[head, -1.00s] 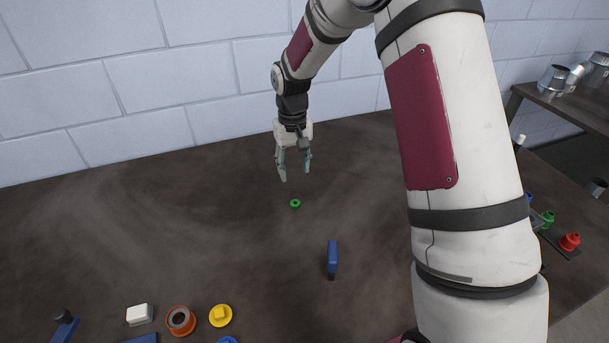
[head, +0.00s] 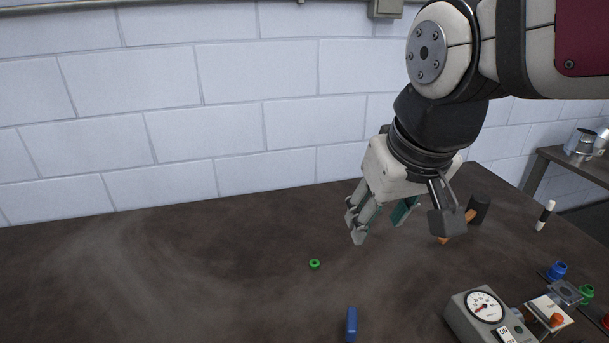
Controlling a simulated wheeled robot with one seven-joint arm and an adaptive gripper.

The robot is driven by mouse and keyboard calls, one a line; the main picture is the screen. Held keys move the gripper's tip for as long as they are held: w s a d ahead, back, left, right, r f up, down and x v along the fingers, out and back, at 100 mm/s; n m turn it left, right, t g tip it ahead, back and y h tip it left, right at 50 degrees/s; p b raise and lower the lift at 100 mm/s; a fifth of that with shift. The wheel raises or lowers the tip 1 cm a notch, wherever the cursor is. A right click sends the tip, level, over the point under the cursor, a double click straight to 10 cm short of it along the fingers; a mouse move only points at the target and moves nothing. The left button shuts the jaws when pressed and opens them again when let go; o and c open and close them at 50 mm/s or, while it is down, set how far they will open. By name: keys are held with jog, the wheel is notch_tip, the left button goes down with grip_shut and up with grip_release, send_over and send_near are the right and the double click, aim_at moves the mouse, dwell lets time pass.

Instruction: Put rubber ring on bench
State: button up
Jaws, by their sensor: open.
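A small green ring (head: 314,264), which looks like the rubber ring, lies flat on the dark brown bench (head: 190,280) near the middle of the head view. My gripper (head: 378,222) is above the bench, up and to the right of the ring, apart from it. Its fingers point down and are spread open, with nothing seen between them.
A blue object (head: 351,324) lies in front of the ring. To the right are a gauge box (head: 484,312), a dark-headed hammer (head: 479,208), a marker (head: 544,215) and coloured caps (head: 557,270). The left bench is clear up to the block wall (head: 250,130).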

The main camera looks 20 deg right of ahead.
jog(key=shift+t, duration=0.4)
jog(key=s, duration=0.5)
jog(key=shift+s+a+f, duration=0.15)
jog(key=shift+s+f, duration=0.05)
jog(key=shift+s, duration=0.1)
dwell(0.5)
